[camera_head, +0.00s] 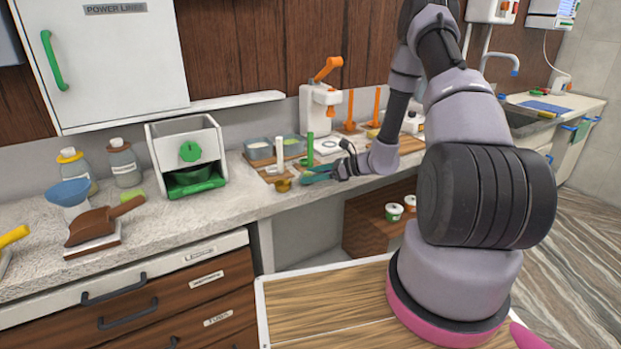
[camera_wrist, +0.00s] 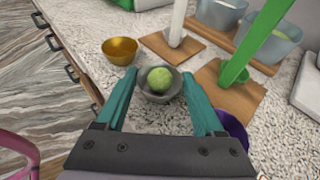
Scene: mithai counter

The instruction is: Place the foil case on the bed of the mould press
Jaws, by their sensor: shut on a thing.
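My gripper (camera_wrist: 159,76) is shut on a small grey cup-shaped case (camera_wrist: 151,97), with a fingertip at each side of it. A round green ball (camera_wrist: 160,78) sits in this case. I cannot tell whether the case touches the counter. In the head view my gripper (camera_head: 312,175) is over the counter's front part, and the held case is not clear there. A white machine with an orange lever (camera_head: 321,105), which looks like the mould press, stands at the back of the counter. Its bed is hard to make out.
A gold case (camera_wrist: 120,51) stands left of the held one, and a purple case (camera_wrist: 232,128) is partly hidden by the right finger. A white post (camera_wrist: 178,22) and a green post (camera_wrist: 250,48) rise from wooden boards close ahead. Grey tubs (camera_wrist: 220,14) stand behind.

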